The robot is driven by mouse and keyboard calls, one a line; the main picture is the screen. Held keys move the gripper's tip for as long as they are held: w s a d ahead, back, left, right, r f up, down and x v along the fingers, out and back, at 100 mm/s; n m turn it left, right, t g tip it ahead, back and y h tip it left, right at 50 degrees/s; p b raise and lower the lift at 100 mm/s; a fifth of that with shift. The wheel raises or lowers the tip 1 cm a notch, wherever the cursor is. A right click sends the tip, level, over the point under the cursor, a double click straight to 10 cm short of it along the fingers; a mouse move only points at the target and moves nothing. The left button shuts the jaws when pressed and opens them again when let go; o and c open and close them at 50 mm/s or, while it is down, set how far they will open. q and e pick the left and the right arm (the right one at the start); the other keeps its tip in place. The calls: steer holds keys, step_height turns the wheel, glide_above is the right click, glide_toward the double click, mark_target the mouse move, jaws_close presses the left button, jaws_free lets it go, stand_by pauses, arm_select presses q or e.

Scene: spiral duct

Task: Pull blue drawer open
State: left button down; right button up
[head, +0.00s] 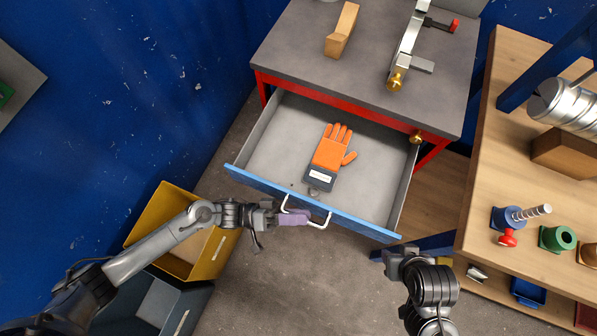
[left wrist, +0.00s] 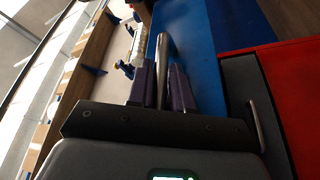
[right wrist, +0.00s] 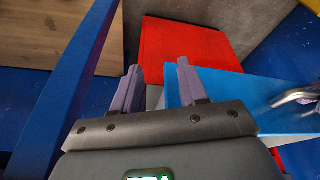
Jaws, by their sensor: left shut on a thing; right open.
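The blue drawer (head: 352,221) is pulled well out from under the grey-topped table, and its blue front also shows in the right wrist view (right wrist: 240,92). A metal handle (head: 322,221) sits on the drawer front. My left gripper (head: 303,216) is shut on the handle. In the left wrist view the handle bar (left wrist: 162,62) stands between the purple fingers. An orange and grey glove (head: 326,160) lies inside the drawer. My right gripper (right wrist: 154,82) is open and empty, near the right end of the drawer front.
The grey tabletop (head: 375,45) holds a wooden block (head: 342,30) and a metal clamp (head: 405,45). A yellow bin (head: 160,206) stands left of the drawer. A wooden workbench (head: 490,150) with several parts is at the right. Floor in front of the drawer is clear.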

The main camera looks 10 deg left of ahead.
arm_select(q)
steer(key=c, duration=1.4)
jaws_free()
steer(key=shift+a, duration=0.15)
steer(key=v, duration=1)
steer(key=shift+a, duration=0.3)
steer(key=shift+s, duration=0.1)
